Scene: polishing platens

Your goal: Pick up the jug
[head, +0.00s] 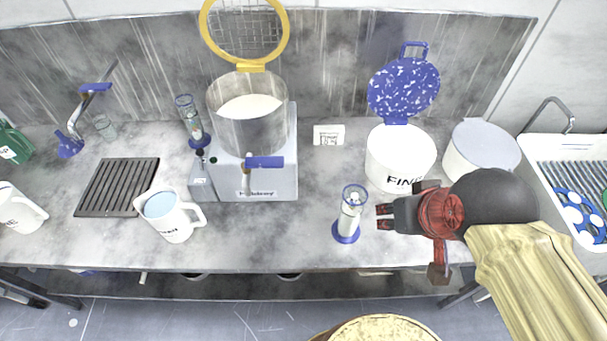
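A white jug (172,222) with a handle on its right and pale blue contents stands upright near the front edge of the counter, left of the middle. Another white jug (14,212) is cut off by the left picture edge. My gripper (384,217) is far to the right of both, its fingers pointing left. The two fingers are apart with nothing between them. A clear cylinder with a blue base (346,226) stands just left of the fingertips, not between them.
A grey machine with a metal pot (248,125) stands at the counter's middle. A dark drain grate (118,187) lies left of the full jug. White tubs (399,158) stand behind my gripper. The sink (541,153) is at right. Counter between jug and cylinder is clear.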

